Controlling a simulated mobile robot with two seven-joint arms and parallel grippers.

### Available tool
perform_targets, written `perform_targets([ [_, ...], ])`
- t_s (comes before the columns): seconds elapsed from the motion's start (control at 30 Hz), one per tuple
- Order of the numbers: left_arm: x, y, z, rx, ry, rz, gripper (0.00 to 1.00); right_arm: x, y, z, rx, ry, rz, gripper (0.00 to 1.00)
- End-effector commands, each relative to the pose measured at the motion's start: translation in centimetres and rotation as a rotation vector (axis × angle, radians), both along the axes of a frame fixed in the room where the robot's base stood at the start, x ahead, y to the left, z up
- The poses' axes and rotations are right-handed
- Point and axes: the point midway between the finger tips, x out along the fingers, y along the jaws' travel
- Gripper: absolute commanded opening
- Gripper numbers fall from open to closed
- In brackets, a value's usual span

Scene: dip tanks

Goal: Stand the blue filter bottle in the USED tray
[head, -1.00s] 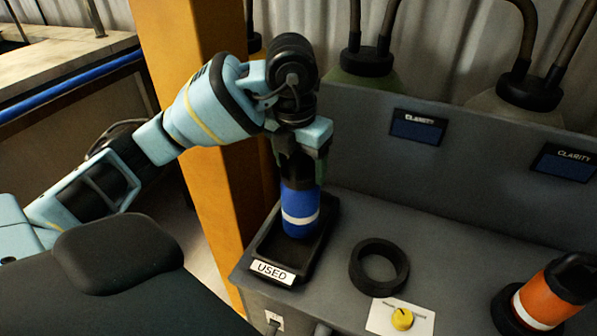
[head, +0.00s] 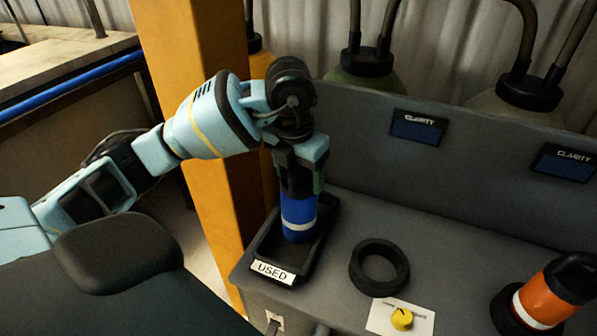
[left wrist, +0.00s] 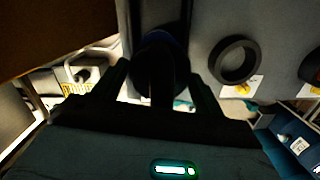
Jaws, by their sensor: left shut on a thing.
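The blue filter bottle (head: 298,212), with a white band, is upright over the black USED tray (head: 262,252). Its lower end is inside the tray's outline; I cannot tell for certain whether it touches the tray floor. My left gripper (head: 300,180) points down and is shut on the upper part of the bottle. In the left wrist view the dark top of the bottle (left wrist: 160,68) sits between the two fingers. The tray's label faces the front. My right gripper is not in view.
An empty black ring (head: 379,267) lies right of the tray. An orange bottle (head: 550,296) stands in a black holder at the far right. The orange post (head: 205,150) stands close behind the left arm.

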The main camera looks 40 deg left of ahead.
Motion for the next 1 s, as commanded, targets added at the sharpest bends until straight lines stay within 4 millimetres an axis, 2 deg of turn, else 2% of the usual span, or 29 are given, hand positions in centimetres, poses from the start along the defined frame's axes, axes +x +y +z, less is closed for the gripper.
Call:
perform_targets([
  [0.1,0.0,0.0,-0.2,0.0,-0.002,0.001,0.09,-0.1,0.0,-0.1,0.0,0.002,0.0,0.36],
  [0.13,0.0,0.0,-0.4,0.001,0.001,0.0,0.72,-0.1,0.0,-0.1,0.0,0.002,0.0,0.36],
  [0.3,0.0,0.0,-0.3,0.0,0.0,0.0,0.92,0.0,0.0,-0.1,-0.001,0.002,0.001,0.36],
  [0.67,0.0,0.0,0.3,-0.001,-0.002,0.0,0.92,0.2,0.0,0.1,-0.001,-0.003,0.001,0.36],
  [0.87,-0.3,0.0,3.2,-0.001,-0.004,0.001,0.92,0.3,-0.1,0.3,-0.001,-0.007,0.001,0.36],
  [1.0,-0.6,0.0,6.2,0.0,-0.007,0.0,0.92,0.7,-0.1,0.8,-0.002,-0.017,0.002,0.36],
])
